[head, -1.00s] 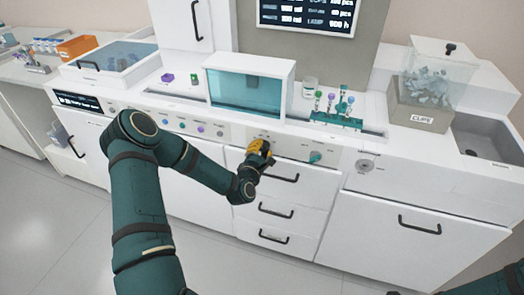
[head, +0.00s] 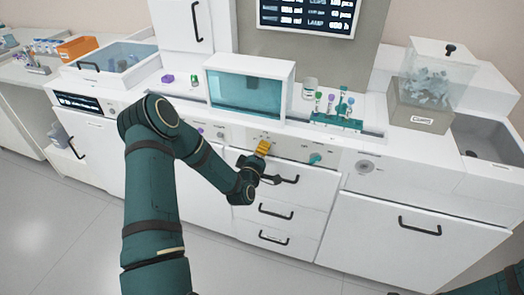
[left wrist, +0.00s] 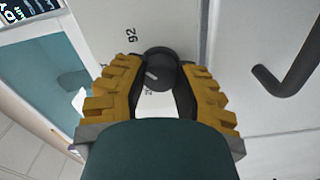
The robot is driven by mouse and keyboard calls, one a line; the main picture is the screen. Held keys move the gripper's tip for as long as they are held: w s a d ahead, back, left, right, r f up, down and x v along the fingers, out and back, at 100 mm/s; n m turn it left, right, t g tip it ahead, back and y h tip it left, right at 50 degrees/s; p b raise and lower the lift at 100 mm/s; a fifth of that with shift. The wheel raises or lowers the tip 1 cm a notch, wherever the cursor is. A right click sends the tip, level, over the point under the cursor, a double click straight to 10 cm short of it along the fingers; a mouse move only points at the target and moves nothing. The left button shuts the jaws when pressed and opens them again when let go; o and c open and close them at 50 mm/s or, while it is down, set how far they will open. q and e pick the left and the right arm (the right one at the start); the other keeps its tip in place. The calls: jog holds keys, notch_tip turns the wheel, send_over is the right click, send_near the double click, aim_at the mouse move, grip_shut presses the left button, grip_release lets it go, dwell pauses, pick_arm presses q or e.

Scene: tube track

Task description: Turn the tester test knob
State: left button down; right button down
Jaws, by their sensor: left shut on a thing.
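A dark grey round knob (left wrist: 163,66) with a white pointer mark sits on the white front panel. In the left wrist view it lies between the yellow fingers of my left gripper (left wrist: 158,82), which is shut on it. The printed number 92 shows next to the knob. In the head view my left gripper (head: 263,147) is at the panel above the top drawer, and hides the knob. I cannot read the knob's label. My right gripper is not in view.
A teal knob (head: 315,158) and a round dial (head: 365,166) are on the panel to the right. A black drawer handle (head: 281,180) is just below my left gripper; a dark handle also shows in the wrist view (left wrist: 288,82). A teal-windowed box (head: 248,88) stands above.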

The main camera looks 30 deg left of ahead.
pick_arm(q)
jog(key=shift+r+m, duration=0.1)
jog(key=shift+m, duration=1.1)
jog(key=c, duration=0.6)
grip_release()
jog(key=shift+w, duration=0.1)
jog(key=v, duration=1.2)
